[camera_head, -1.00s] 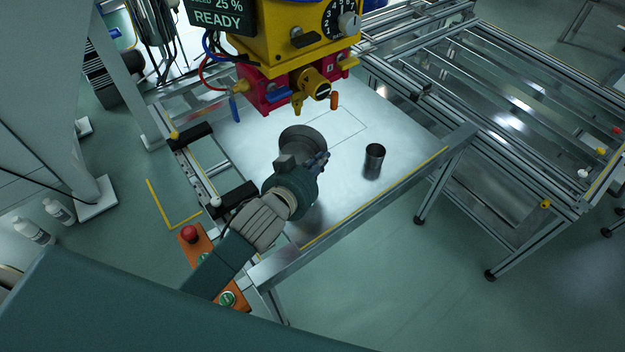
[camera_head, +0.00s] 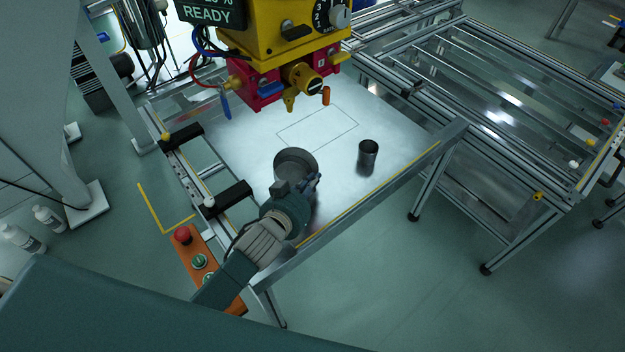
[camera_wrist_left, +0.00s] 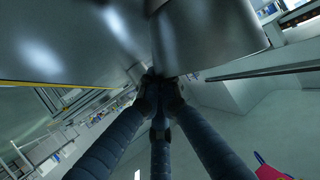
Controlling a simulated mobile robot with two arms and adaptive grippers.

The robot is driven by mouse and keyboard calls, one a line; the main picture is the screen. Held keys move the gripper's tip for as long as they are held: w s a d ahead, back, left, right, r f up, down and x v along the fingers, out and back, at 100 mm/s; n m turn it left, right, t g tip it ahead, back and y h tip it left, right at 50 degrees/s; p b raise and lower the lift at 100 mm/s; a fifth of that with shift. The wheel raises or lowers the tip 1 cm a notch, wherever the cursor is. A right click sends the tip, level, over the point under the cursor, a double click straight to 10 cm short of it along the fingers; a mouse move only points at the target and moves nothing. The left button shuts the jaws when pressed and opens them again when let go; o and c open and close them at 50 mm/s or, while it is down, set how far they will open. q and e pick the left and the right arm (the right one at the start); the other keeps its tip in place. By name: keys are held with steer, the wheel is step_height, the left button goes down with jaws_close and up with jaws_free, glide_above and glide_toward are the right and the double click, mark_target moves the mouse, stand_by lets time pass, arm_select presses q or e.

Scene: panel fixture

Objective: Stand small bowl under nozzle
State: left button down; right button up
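The small bowl (camera_head: 295,161) is dark grey and round. In the head view it is at the end of my left gripper (camera_head: 305,184), over the near left part of the pale metal plate (camera_head: 250,135). In the left wrist view the fingers (camera_wrist_left: 158,90) converge against a curved metal wall (camera_wrist_left: 208,30), which appears to be the bowl. I cannot tell whether the bowl touches the plate. The yellow nozzle (camera_head: 290,102) hangs under the red and yellow machine, behind the bowl. A thin outlined rectangle (camera_head: 318,128) lies on the plate. My right gripper is not in view.
A dark metal cup (camera_head: 368,154) stands on the plate, right of the bowl. A metal rail (camera_head: 360,200) borders the near side. Black blocks (camera_head: 228,197) line the left edge. An orange button box (camera_head: 200,262) is at the front left. The plate's middle is clear.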

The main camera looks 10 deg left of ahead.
arm_select(q)
steer(key=shift+f, duration=0.15)
steer(key=c, duration=1.9)
jaws_free()
steer(key=shift+c, duration=0.2)
steer(key=shift+s+r, duration=0.3)
steer(key=shift+r, duration=0.05)
steer(key=v, duration=1.1)
steer(key=shift+r, duration=0.2)
steer(key=shift+s+a, duration=0.15)
